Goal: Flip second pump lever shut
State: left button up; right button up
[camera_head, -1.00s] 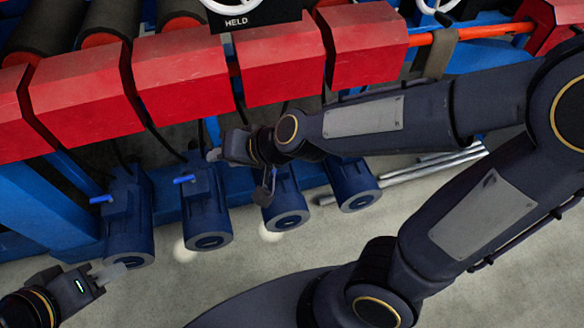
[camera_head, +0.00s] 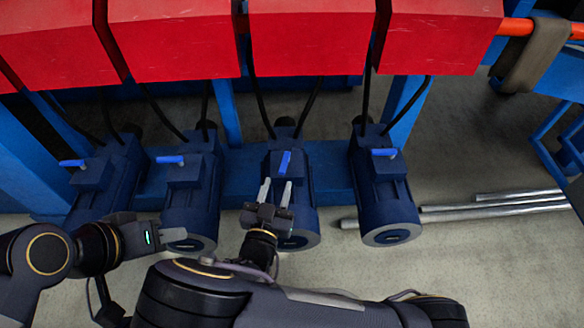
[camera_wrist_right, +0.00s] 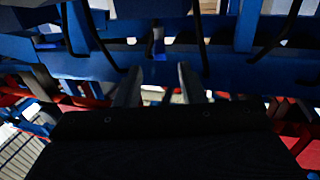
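Several dark blue pumps stand in a row, each with a small blue lever. The second pump from the right (camera_head: 301,186) has its lever (camera_head: 285,162) pointing up the picture, along the pump. The second from the left (camera_head: 191,205) has its lever (camera_head: 170,159) lying crosswise, as do the leftmost lever (camera_head: 72,163) and the rightmost lever (camera_head: 384,152). My right gripper (camera_head: 276,190) is open, just below the upright lever. In the right wrist view a blue lever (camera_wrist_right: 158,46) lies ahead, between the fingers. My left gripper (camera_head: 174,235) is over the lower end of the second pump from the left; its finger gap is unclear.
Red housings (camera_head: 310,40) hang above the pumps, with black cables running down. A blue beam (camera_head: 240,187) runs behind the pumps. Metal rods (camera_head: 490,208) lie on the floor at the right. The floor at lower right is clear.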

aim_at(282, 173)
jog(key=x, duration=0.7)
jog(key=shift+c, duration=0.5)
grip_shut()
